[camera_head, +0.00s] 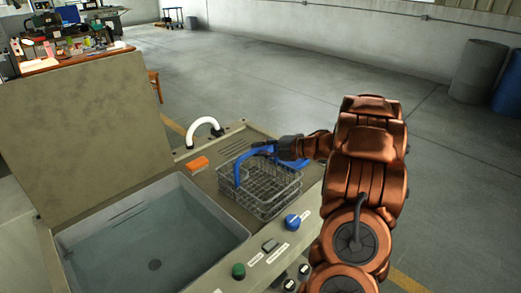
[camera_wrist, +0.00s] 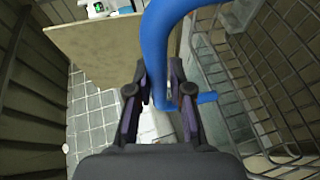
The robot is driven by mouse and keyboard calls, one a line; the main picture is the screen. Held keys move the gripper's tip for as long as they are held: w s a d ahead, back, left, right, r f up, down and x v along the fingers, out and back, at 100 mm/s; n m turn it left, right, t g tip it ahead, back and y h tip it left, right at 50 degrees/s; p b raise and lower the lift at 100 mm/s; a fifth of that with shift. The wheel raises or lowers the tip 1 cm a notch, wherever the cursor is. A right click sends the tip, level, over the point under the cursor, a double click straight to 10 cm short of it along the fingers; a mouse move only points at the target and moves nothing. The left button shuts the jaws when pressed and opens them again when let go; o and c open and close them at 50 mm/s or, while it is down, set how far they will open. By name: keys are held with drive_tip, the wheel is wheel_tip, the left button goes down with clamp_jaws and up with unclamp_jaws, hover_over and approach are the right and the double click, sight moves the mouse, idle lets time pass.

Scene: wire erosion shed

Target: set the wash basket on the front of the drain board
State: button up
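The wash basket (camera_head: 266,196) is a wire basket with a blue handle, over the right part of the machine top, beside the water tank. A ribbed surface, seemingly the drain board (camera_head: 232,149), shows behind it and is mostly hidden. I cannot tell whether the basket rests on it or hangs just above. My gripper (camera_head: 283,149) is at the handle's top. In the wrist view, the blue handle (camera_wrist: 165,45) passes between my fingers (camera_wrist: 159,85), which look closed on it. The basket's wires show at right in that view.
The open water tank (camera_head: 150,245) lies left of the basket, with a raised lid panel (camera_head: 85,130) behind. An orange block (camera_head: 197,165) and white curved pipe (camera_head: 204,130) stand near the basket's back left. Knobs, including a blue one (camera_head: 292,222), line the front edge.

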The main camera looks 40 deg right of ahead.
drive_tip(key=o, duration=0.3)
drive_tip(key=shift+a+f, duration=0.1)
drive_tip(key=shift+f, duration=0.25)
drive_tip(key=shift+o, duration=0.6)
drive_tip(key=shift+r, duration=0.1)
drive_tip(key=shift+s, duration=0.1)
drive_tip(key=b+v, duration=0.4)
drive_tip(key=v, duration=0.8)
drive_tip(key=shift+r, duration=0.2)
